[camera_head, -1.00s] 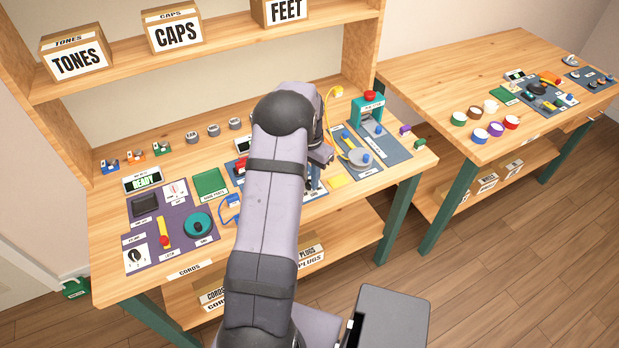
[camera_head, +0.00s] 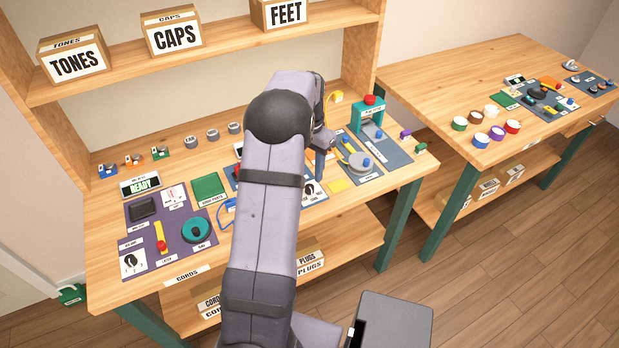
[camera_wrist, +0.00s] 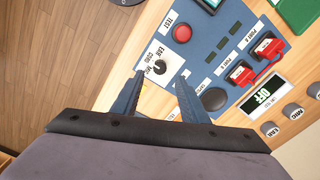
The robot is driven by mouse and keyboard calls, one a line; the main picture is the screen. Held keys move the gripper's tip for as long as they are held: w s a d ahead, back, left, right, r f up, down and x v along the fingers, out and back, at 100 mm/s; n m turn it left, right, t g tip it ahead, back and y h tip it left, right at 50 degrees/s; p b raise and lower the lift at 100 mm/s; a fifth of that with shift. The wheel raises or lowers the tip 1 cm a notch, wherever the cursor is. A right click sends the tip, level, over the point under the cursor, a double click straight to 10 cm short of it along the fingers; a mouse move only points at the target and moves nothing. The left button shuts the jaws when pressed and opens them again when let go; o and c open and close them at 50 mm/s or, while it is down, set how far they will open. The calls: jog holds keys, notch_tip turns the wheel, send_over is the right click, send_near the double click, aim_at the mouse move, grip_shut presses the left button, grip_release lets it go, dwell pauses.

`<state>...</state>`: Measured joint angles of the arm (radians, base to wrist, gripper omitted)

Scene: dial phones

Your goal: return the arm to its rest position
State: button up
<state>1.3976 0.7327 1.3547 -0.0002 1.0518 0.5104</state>
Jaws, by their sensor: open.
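My arm rises through the middle of the head view and bends over the workbench (camera_head: 105,288). My gripper (camera_head: 322,150) is above the bench's middle, partly hidden by my own arm. In the wrist view my gripper (camera_wrist: 157,85) shows two blue fingers spread apart with nothing between them. Below the fingers is a blue test panel (camera_wrist: 205,60) with a red button (camera_wrist: 182,33), a black knob (camera_wrist: 160,67) and a small display reading OFF (camera_wrist: 264,96). The fingers appear apart from the panel, at a height I cannot tell.
A purple panel (camera_head: 180,253) with a teal dial lies at left. A teal press (camera_head: 368,117) stands on the bench's right. A shelf above holds the TONES (camera_head: 75,62), CAPS (camera_head: 173,36) and FEET (camera_head: 285,13) boxes. A second table (camera_head: 425,75) stands at right.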

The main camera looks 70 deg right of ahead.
jog(key=shift+r, duration=0.65)
jog(key=shift+w, duration=0.1)
jog(key=w+a+r+n, duration=0.1)
jog(key=w+a+n, duration=0.4)
jog(key=w+a, duration=0.65)
jog(key=w+a+r+n, duration=0.1)
jog(key=w+a+n, duration=0.65)
jog(key=a, duration=0.65)
jog(key=s+a+f+n, duration=0.1)
jog(key=s+a+n, duration=0.3)
jog(key=a, duration=0.8)
jog(key=s+a+f+n, duration=0.15)
jog(key=a+n, duration=0.35)
jog(key=a, duration=0.7)
notch_tip(320, 180, down, 15)
jog(key=b, duration=1.5)
jog(key=shift+s+a, duration=0.15)
jog(key=shift+s, duration=0.05)
notch_tip(320, 180, down, 22)
jog(key=b, duration=2.3)
jog(key=shift+f, duration=0.2)
